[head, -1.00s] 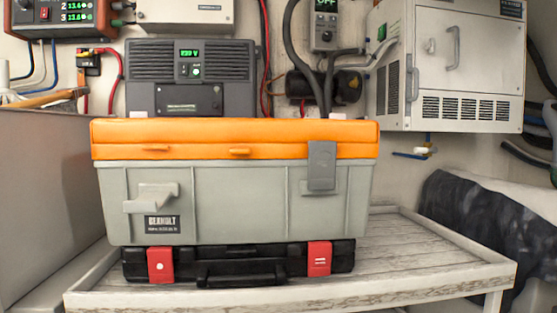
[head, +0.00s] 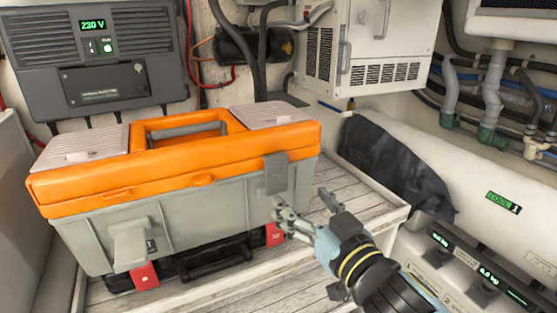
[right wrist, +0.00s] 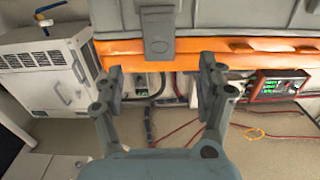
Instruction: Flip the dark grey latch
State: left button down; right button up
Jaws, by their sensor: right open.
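The toolbox (head: 190,210) has a light grey body and an orange lid (head: 110,186). The dark grey latch (head: 276,173) is at the right end of its front face, lying flat across the lid's edge onto the body. In the right wrist view, which is upside down, the latch (right wrist: 159,32) shows between the fingers, beyond their tips. My right gripper (head: 304,204) is open and empty, just in front of and slightly right of the latch. A lighter grey latch (head: 130,245) at the front left juts outward from the body. My left gripper is not in view.
The toolbox sits on a black case (head: 215,258) with red clasps, on a whitewashed wooden table with a raised rim (head: 385,225). A dark cloth-like bundle (head: 395,165) lies right of the table. A white cabinet (head: 365,50) and cables are behind. Table space right of the toolbox is free.

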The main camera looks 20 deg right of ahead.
aim_at(277, 175)
jog(key=w, duration=1)
jog(key=shift+a+f, duration=0.1)
grip_shut()
